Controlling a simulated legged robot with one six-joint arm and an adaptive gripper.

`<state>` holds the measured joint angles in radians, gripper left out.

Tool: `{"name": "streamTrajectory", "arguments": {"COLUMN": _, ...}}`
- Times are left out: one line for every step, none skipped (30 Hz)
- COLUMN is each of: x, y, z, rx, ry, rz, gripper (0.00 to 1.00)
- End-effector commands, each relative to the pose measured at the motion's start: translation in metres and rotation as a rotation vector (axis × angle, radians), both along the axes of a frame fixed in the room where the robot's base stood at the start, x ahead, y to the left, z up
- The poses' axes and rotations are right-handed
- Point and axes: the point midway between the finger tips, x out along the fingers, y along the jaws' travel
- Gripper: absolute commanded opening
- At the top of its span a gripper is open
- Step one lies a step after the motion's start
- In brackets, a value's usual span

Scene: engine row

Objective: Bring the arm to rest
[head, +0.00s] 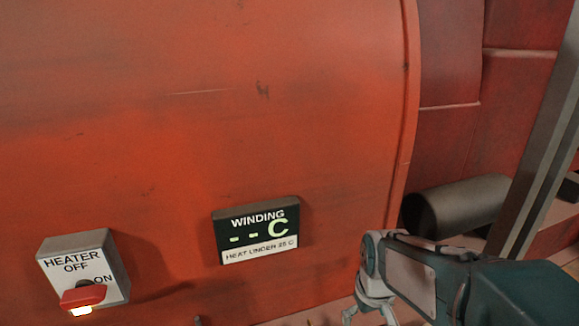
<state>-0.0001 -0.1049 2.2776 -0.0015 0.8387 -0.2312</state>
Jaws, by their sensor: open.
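My arm reaches in from the bottom right corner. My gripper (369,312) is at the bottom edge, right of centre, with its fingers spread open and partly cut off by the frame. I see nothing between the fingers. The gripper is below and to the right of the winding display (257,231) and looks apart from the red casing (220,110). How far it is from the casing I cannot tell.
A grey heater switch box (105,262) with a red handle (83,296) is at the lower left; its setting is unclear. The display reads "-- C". A dark cylinder (458,208) and a grey post (540,140) stand at the right, near my arm.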

Motion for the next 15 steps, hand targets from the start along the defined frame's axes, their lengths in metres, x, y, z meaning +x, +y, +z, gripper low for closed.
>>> {"name": "streamTrajectory", "arguments": {"x": -0.009, "y": 0.0, "z": 0.014, "rx": 0.003, "ry": -0.037, "rz": -0.018, "gripper": 0.96}}
{"name": "streamTrajectory", "arguments": {"x": -0.014, "y": 0.0, "z": 0.02, "rx": 0.005, "ry": -0.055, "rz": -0.03, "gripper": 0.96}}
{"name": "streamTrajectory", "arguments": {"x": -0.021, "y": 0.0, "z": 0.028, "rx": 0.008, "ry": -0.079, "rz": -0.044, "gripper": 0.96}}
{"name": "streamTrajectory", "arguments": {"x": -0.026, "y": 0.0, "z": 0.034, "rx": 0.011, "ry": -0.097, "rz": -0.056, "gripper": 0.96}}
{"name": "streamTrajectory", "arguments": {"x": -0.031, "y": 0.0, "z": 0.04, "rx": 0.013, "ry": -0.114, "rz": -0.067, "gripper": 0.96}}
{"name": "streamTrajectory", "arguments": {"x": -0.039, "y": 0.0, "z": 0.047, "rx": 0.016, "ry": -0.138, "rz": -0.081, "gripper": 0.96}}
{"name": "streamTrajectory", "arguments": {"x": -0.044, "y": 0.0, "z": 0.052, "rx": 0.02, "ry": -0.156, "rz": -0.092, "gripper": 0.96}}
{"name": "streamTrajectory", "arguments": {"x": -0.05, "y": 0.0, "z": 0.057, "rx": 0.023, "ry": -0.173, "rz": -0.103, "gripper": 0.96}}
{"name": "streamTrajectory", "arguments": {"x": -0.057, "y": 0.0, "z": 0.063, "rx": 0.028, "ry": -0.198, "rz": -0.118, "gripper": 0.96}}
{"name": "streamTrajectory", "arguments": {"x": -0.063, "y": 0.0, "z": 0.067, "rx": 0.032, "ry": -0.216, "rz": -0.129, "gripper": 0.96}}
{"name": "streamTrajectory", "arguments": {"x": -0.069, "y": 0.0, "z": 0.071, "rx": 0.036, "ry": -0.232, "rz": -0.14, "gripper": 0.96}}
{"name": "streamTrajectory", "arguments": {"x": -0.076, "y": 0.0, "z": 0.076, "rx": 0.042, "ry": -0.256, "rz": -0.153, "gripper": 0.96}}
{"name": "streamTrajectory", "arguments": {"x": -0.082, "y": 0.0, "z": 0.079, "rx": 0.046, "ry": -0.272, "rz": -0.164, "gripper": 0.96}}
{"name": "streamTrajectory", "arguments": {"x": -0.087, "y": 0.0, "z": 0.082, "rx": 0.05, "ry": -0.287, "rz": -0.174, "gripper": 0.96}}
{"name": "streamTrajectory", "arguments": {"x": -0.093, "y": 0.0, "z": 0.085, "rx": 0.054, "ry": -0.306, "rz": -0.185, "gripper": 0.96}}
